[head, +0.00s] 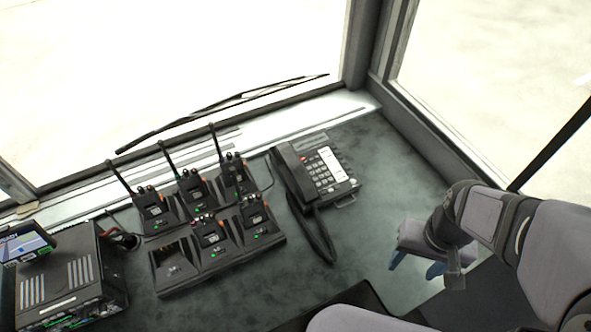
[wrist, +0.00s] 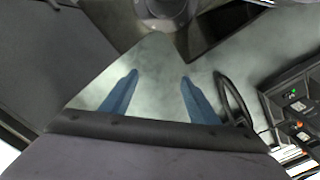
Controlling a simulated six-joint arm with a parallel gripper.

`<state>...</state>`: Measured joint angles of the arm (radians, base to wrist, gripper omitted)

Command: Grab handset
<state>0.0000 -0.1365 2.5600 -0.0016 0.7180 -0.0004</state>
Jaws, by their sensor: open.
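The dark handset (head: 293,171) rests in its cradle along the left side of a desk phone (head: 328,172) with a white keypad. My gripper (head: 416,265) is open and empty over the green-grey desk, to the right of and nearer than the phone. In the wrist view my gripper's two blue fingers (wrist: 158,78) stand apart with bare desk between them. The cord loop (wrist: 234,101) shows just right of the right finger there. I cannot make out the handset in the wrist view.
A charging dock (head: 215,262) with several handheld radios with antennas stands left of the phone. A dark box (head: 68,282) and a screen (head: 24,243) are at far left. Windows and frames bound the desk behind and right. Bare desk (head: 385,190) lies right of the phone.

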